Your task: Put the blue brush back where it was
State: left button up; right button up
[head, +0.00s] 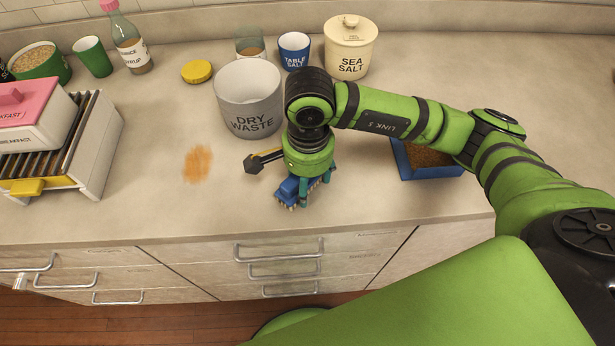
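The blue brush (288,190) is at the front of the counter, below my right wrist, with its pale bristles pointing down. My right gripper (316,186) points down with its teal fingers around the brush's body and appears shut on it. The wrist hides part of the brush. I cannot tell whether the bristles touch the counter. A brown powdery patch (198,163) lies on the counter to the left. My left gripper is not in view.
A grey dry waste bin (250,98) stands behind the gripper. A blue tray with brown contents (433,162) is partly under my arm. A sea salt jar (350,47), blue cup (294,51) and yellow lid (197,71) stand behind. A toaster-like rack (95,150) stands left.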

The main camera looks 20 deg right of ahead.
jog(key=o, duration=0.6)
jog(key=shift+r+p, duration=1.95)
jog(key=shift+r, duration=2.05)
